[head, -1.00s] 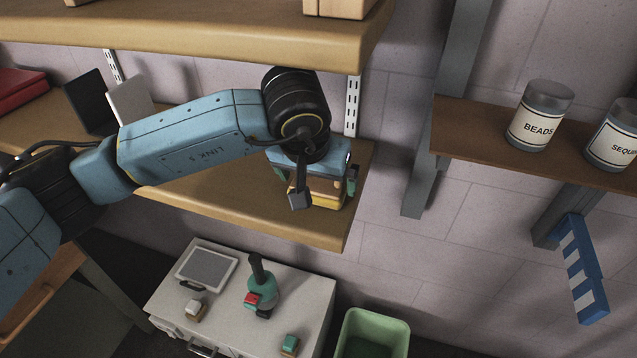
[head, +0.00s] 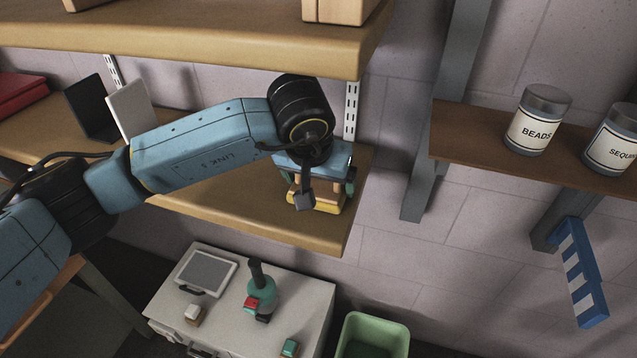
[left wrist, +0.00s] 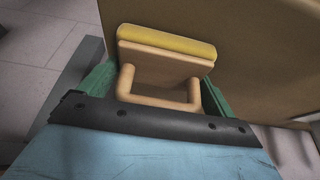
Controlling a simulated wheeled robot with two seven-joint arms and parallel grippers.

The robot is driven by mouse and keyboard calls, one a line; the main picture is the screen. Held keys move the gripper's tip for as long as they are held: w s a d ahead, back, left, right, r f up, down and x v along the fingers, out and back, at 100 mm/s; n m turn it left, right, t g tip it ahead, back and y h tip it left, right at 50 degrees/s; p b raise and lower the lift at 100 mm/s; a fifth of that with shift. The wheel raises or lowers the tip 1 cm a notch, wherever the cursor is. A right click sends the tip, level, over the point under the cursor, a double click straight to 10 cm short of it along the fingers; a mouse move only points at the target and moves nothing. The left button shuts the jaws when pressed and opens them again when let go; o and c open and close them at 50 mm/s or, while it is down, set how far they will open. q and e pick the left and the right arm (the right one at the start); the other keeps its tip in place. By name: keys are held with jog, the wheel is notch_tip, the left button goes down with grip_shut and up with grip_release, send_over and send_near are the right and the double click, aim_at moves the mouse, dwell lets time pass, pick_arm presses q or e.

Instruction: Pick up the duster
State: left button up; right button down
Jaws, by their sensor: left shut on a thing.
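The duster (head: 328,203) is a small wooden block with a yellow pad, near the right end of the middle wooden shelf (head: 230,215). In the left wrist view its yellow edge, wooden body (left wrist: 165,60) and looped wooden handle (left wrist: 160,101) show. My left gripper (head: 322,180) reaches down over the duster from above. Its green fingers (left wrist: 158,92) stand on either side of the handle, shut on the duster. I cannot tell whether the pad touches the shelf. My right gripper is not in view.
An upper shelf (head: 200,50) hangs above my arm. A black and a white panel (head: 131,108) stand on the middle shelf at left. A white cabinet (head: 285,320) with small items and a green bin (head: 374,330) are below. Jars (head: 540,120) stand on the right shelf.

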pick_arm(q)
jog(key=shift+r, duration=0.15)
jog(key=shift+r, duration=0.15)
jog(key=shift+s+a, duration=0.1)
jog(key=shift+s, duration=0.15)
jog(key=s+a+b, duration=0.1)
jog(key=s+a, duration=0.1)
jog(key=s, duration=0.6)
jog(key=s+a, duration=0.3)
jog(key=s, duration=0.5)
jog(key=shift+s+a+b, duration=0.2)
jog(key=shift+s+b, duration=0.15)
jog(key=shift+b, duration=0.05)
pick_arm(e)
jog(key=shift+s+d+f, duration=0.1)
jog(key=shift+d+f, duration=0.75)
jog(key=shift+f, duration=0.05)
